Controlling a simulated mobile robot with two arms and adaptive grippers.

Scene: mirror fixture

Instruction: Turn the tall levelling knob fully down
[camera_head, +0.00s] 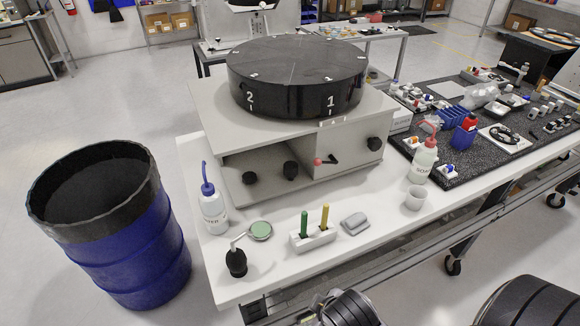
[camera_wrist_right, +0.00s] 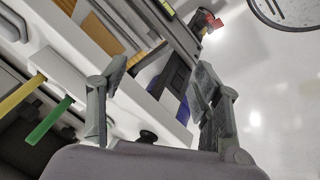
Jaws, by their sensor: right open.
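The fixture is a grey box (camera_head: 220,108) on the white bench, carrying a large black disc (camera_head: 297,75) marked 1 and 2. On its front are a left black knob (camera_head: 249,178), a middle black knob (camera_head: 290,169) and a right black knob (camera_head: 374,144). I cannot tell which is the tall levelling knob. A black lever with a red ball (camera_head: 318,161) sits between the middle and right knobs. My right gripper (camera_wrist_right: 158,95) is open, with nothing held between its fingers. A small black knob-like thing (camera_wrist_right: 148,136) shows behind the gap. My left gripper is not in view.
On the white bench (camera_head: 270,285) stand a blue-capped bottle (camera_head: 213,208), a black-handled mirror (camera_head: 236,262), a holder with green and yellow sticks (camera_head: 312,238), a grey block (camera_head: 354,223), a cup (camera_head: 415,198) and a red-capped bottle (camera_head: 424,160). A blue barrel (camera_head: 145,255) stands left.

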